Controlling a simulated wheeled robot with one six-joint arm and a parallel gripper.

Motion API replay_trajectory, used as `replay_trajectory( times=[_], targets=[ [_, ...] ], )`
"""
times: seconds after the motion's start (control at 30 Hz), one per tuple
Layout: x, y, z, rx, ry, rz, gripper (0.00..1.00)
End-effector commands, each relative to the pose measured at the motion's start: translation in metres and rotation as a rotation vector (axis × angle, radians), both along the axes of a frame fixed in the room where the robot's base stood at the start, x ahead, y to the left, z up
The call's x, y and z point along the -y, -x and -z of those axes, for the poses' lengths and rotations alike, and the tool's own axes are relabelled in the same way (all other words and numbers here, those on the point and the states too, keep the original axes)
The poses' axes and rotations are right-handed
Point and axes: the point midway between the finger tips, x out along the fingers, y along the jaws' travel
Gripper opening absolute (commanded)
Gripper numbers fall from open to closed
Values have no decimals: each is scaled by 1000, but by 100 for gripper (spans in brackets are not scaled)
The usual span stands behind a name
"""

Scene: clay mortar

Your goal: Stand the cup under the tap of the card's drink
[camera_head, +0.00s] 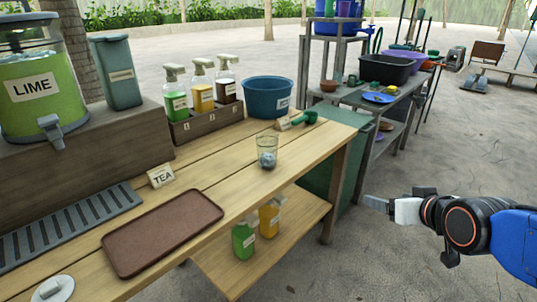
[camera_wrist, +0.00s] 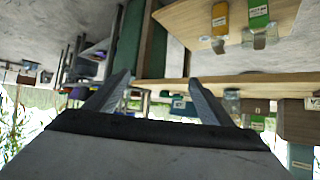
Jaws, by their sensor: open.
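The cup (camera_head: 267,152) is a clear glass with bluish pieces inside, upright on the wooden table near its right end. A white card reading TEA (camera_head: 162,175) stands near the back edge of the planks. A dispenser labelled LIME (camera_head: 36,90) with a grey tap (camera_head: 52,130) stands on the raised shelf at left. No tap marked tea is in view. My gripper (camera_head: 378,204) is off the table's right side, apart from the cup. In the upside-down wrist view my gripper (camera_wrist: 158,82) is open and empty.
A brown tray (camera_head: 165,230) and a slotted drip grille (camera_head: 70,226) lie at left. A caddy of pump bottles (camera_head: 205,124), a blue tub (camera_head: 268,97) and a green-handled scoop (camera_head: 304,118) stand at the back. Bottles (camera_head: 269,217) sit on the lower shelf.

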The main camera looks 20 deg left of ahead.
Motion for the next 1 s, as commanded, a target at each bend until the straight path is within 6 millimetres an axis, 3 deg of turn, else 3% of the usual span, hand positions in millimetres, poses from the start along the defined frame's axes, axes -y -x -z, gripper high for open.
replay_trajectory(
  times=[0.03, 0.13, 0.3, 0.5, 0.6, 0.77, 1.0],
  targets=[
    [-26, -7, -1, 38, -17, -41, 75],
    [-73, -18, -9, 130, -66, -107, 75],
    [-152, -20, -22, 280, -160, -214, 75],
    [-221, -4, -35, 415, -260, -302, 75],
    [-240, 3, -39, 457, -293, -326, 75],
    [-254, 7, -43, 486, -318, -341, 75],
    [-277, -16, -43, 489, -320, -342, 75]
  ],
)
